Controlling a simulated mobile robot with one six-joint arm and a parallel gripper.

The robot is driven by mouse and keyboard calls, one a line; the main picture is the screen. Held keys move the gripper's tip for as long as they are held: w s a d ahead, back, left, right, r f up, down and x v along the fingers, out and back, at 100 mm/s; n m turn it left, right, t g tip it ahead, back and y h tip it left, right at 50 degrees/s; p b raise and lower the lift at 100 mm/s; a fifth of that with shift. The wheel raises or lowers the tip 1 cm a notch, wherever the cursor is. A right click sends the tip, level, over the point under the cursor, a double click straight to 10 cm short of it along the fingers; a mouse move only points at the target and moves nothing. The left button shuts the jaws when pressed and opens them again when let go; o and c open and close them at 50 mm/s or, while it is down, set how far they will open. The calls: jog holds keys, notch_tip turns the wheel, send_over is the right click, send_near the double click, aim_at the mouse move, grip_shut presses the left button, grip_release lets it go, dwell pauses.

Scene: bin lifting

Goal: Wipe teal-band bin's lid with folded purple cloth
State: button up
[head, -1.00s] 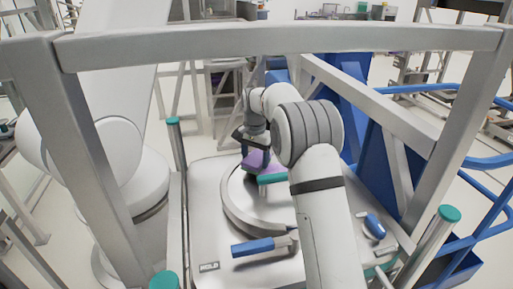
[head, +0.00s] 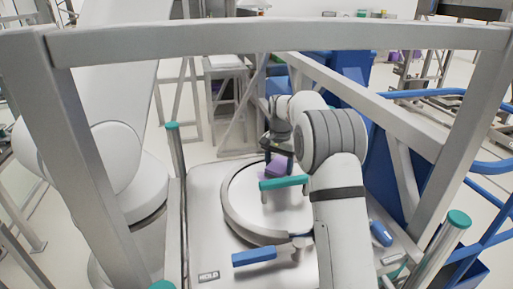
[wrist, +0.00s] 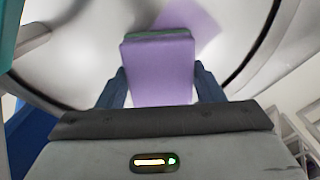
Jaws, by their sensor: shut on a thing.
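The folded purple cloth (head: 278,167) is a thick block between the blue fingers of my gripper (head: 277,158), over the far part of a round, shiny pale lid (head: 250,200). In the wrist view the cloth (wrist: 158,75) fills the space between the fingers, with a dark green strip at its far edge. A fainter purple patch (wrist: 190,22) shows on the lid (wrist: 100,30) beyond it, perhaps a reflection. I cannot tell whether the cloth touches the lid. A teal grip (head: 284,183) stands just nearer than the cloth. No teal band shows clearly.
A blue-handled lever (head: 254,257) sits at the lid's near edge. A blue grip (head: 380,233) is at right. Grey frame bars (head: 280,40) cross above, and teal-capped posts (head: 172,126) stand around. A blue cart rail (head: 475,225) is at far right.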

aim_at(258, 176)
jog(key=shift+w+d, duration=0.15)
jog(key=shift+d, duration=0.85)
jog(key=shift+w+d, duration=0.15)
jog(key=shift+d, duration=0.8)
jog(key=shift+a+r+b, duration=0.1)
jog(key=shift+a+b, duration=0.15)
jog(key=shift+b, duration=0.1)
jog(key=shift+s+a, duration=0.25)
jog(key=shift+a, duration=0.5)
jog(key=shift+s+a+p, duration=0.25)
jog(key=shift+a, duration=1.25)
jog(key=shift+s+a+p, duration=0.25)
jog(key=shift+a+p, duration=0.05)
jog(key=shift+a, duration=1.2)
jog(key=shift+s+a+p, duration=0.25)
jog(key=shift+a, duration=1.25)
jog(key=shift+a+r+p, duration=0.2)
jog(key=shift+r+p, duration=0.05)
jog(key=shift+p, duration=0.1)
jog(key=shift+r+p, duration=0.35)
jog(key=shift+r, duration=0.5)
jog(key=shift+r+p, duration=2.25)
jog(key=shift+r, duration=0.6)
